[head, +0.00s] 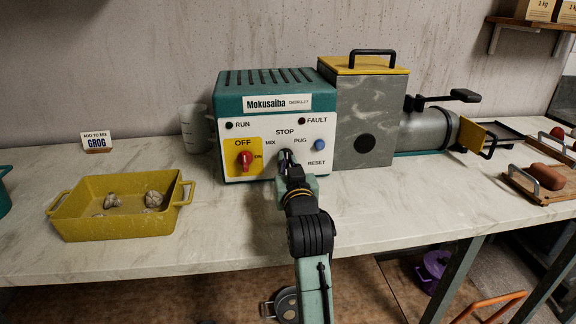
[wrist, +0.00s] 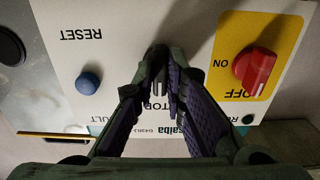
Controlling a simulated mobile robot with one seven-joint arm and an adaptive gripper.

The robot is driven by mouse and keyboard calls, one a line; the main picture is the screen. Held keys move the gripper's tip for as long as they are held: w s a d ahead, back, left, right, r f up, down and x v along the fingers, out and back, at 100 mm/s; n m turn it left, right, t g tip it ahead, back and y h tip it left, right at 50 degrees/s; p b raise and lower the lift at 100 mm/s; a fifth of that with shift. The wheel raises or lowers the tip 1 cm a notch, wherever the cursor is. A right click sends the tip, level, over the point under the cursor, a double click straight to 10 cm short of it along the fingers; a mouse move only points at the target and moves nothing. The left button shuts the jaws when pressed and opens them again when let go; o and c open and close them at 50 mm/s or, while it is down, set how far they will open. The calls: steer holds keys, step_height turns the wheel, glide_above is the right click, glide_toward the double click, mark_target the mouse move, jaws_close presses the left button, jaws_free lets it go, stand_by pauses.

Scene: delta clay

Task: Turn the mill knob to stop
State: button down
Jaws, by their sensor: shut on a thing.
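The mill's control box (head: 225,100) is teal with a white front panel, marked MIX, STOP and PUG around the knob. My gripper (head: 286,160) reaches up to the panel's lower middle, below the STOP label. In the wrist view, where the panel appears upside down, my gripper (wrist: 158,58) has its two fingers closing in to the knob position, shut on the knob.
A red switch (head: 245,160) on a yellow OFF/ON plate sits left of my gripper; the blue RESET button (head: 319,145) sits right. A yellow tray (head: 110,222) with grey lumps stands left on the bench. The grey hopper (head: 362,115) adjoins the box.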

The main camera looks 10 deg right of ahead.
stand_by(0.3)
steer(key=c, duration=1.6)
jaws_free()
steer(key=shift+c, duration=0.2)
steer(key=s, duration=0.7)
steer(key=shift+s, duration=0.25)
